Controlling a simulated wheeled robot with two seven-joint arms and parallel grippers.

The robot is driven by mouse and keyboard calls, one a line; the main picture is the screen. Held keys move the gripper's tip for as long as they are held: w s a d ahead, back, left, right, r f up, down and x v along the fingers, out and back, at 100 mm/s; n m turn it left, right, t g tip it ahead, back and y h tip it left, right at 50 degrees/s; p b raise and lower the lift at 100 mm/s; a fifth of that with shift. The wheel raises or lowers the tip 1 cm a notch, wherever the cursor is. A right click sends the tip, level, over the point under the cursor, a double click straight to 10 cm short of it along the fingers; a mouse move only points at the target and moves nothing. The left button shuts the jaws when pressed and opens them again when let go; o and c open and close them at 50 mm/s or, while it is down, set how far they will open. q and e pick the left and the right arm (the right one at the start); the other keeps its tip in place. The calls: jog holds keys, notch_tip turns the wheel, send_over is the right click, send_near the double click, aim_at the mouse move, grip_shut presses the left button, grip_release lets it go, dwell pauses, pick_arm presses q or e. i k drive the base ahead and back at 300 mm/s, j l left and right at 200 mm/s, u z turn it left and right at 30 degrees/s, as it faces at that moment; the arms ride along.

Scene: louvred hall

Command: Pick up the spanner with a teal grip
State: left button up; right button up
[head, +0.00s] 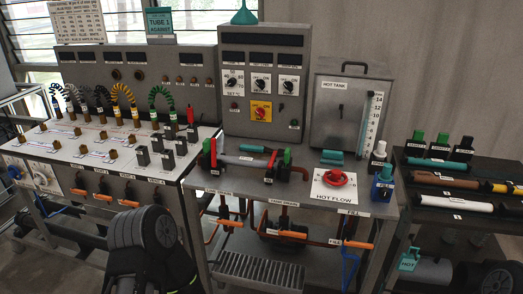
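I cannot make out a clear spanner shape. A slim teal bar (258,149) lies at the back of the middle bench, behind the grey tube and next to a green-and-red clamp. A short teal piece (332,156) lies in front of the hot tank, above the white HOT FLOW plate. Either could be a teal grip, but they are too small to tell. Dark parts of my arms show at the lower left and lower right. Neither gripper shows in the head view.
The middle bench (240,184) carries a grey tube (235,160) between clamps, a red knob (336,177) and a blue-based bottle (383,184). Orange-handled valves (283,231) hang below its front. A dark shelf (482,176) with coloured rods stands right. A cabled panel (100,143) stands left.

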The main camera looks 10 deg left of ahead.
aim_at(247, 148)
jog(key=i+j, duration=0.1)
jog(key=j, duration=0.25)
jog(key=i+j, duration=0.15)
jog(key=j, duration=0.25)
jog(key=i+j, duration=0.1)
jog(key=j, duration=0.25)
jog(key=i+j, duration=0.15)
jog(key=j, duration=0.25)
jog(key=z, duration=1.25)
